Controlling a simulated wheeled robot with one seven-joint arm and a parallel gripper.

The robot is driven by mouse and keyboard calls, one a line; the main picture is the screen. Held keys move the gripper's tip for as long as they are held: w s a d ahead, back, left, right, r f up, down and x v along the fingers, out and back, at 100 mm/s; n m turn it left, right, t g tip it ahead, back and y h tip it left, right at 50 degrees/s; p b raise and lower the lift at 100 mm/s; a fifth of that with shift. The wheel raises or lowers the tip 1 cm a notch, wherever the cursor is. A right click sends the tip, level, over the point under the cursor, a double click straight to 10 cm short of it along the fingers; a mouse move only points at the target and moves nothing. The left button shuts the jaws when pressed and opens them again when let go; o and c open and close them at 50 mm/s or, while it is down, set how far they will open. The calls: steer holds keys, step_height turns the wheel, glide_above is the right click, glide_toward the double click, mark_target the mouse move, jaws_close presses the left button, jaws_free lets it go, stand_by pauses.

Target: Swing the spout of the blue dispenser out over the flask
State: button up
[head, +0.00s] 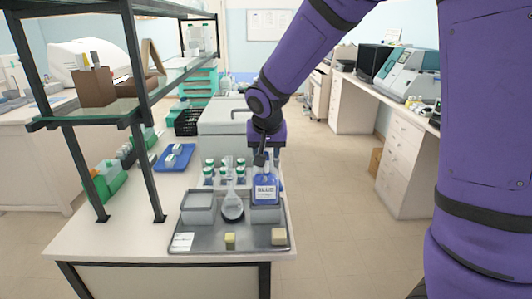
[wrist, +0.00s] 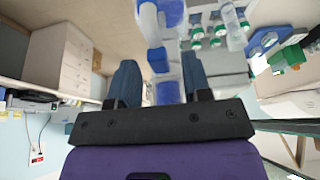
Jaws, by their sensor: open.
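The blue dispenser (head: 265,190), a bottle of blue liquid with a "BLUE" label, stands upright at the right of the metal tray (head: 210,238). The glass flask (head: 232,207), with a round body and narrow neck, stands just left of it. My gripper (head: 262,160) is right above the dispenser, at its top. In the wrist view my gripper (wrist: 160,85) is open, with a dark blue finger on each side of the dispenser's blue top part (wrist: 158,60). I cannot tell whether the fingers touch it. The spout's direction is hard to make out.
Grey boxes (head: 198,207) sit on the tray, with a yellow block (head: 230,241) and a beige block (head: 279,237) in front. Several green-capped bottles (head: 208,172) stand behind. A shelf frame (head: 140,110) rises at the left. Floor is clear to the right.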

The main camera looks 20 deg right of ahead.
steer(key=shift+w+f, duration=0.15)
steer(key=shift+f, duration=0.3)
jaws_close()
steer(key=shift+a, duration=0.1)
steer(key=w+a+m+g+h, duration=0.1)
steer(key=w+a+m+g, duration=0.1)
steer(key=m, duration=0.7)
steer(key=w+a+m+g+h, duration=0.2)
steer(key=w+m+g, duration=0.1)
steer(key=w+m, duration=0.4)
steer(key=shift+w+a+m+g, duration=0.25)
steer(key=shift+m+g, duration=0.15)
steer(key=shift+m, duration=0.6)
